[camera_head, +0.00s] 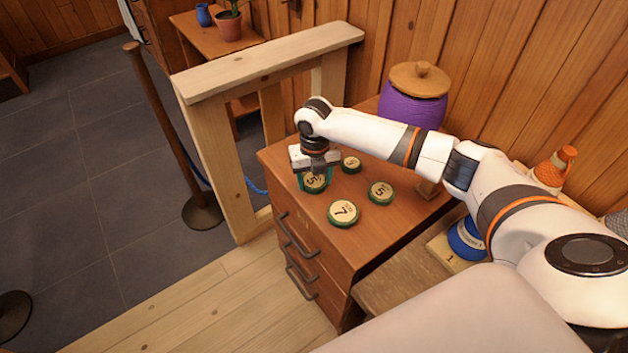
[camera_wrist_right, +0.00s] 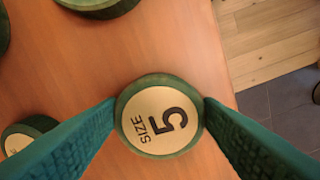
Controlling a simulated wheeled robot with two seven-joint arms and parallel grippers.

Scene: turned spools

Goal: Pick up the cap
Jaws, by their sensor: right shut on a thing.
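Several round green caps with cream numbered faces lie on a wooden drawer cabinet (camera_head: 290,215). One cap marked 5 (camera_head: 315,184) is between the fingers of my right gripper (camera_head: 315,176). In the right wrist view this cap (camera_wrist_right: 160,116) reads "SIZE 5", and both teal fingers touch its sides; whether it is clear of the top I cannot tell. A cap marked 7 (camera_head: 343,213), another cap marked 5 (camera_head: 381,192) and a smaller cap marked 3 (camera_head: 351,164) lie to its right in the head view. My left gripper is not in view.
A wooden railing (camera_head: 215,150) and a post (camera_head: 165,120) stand left of the cabinet.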

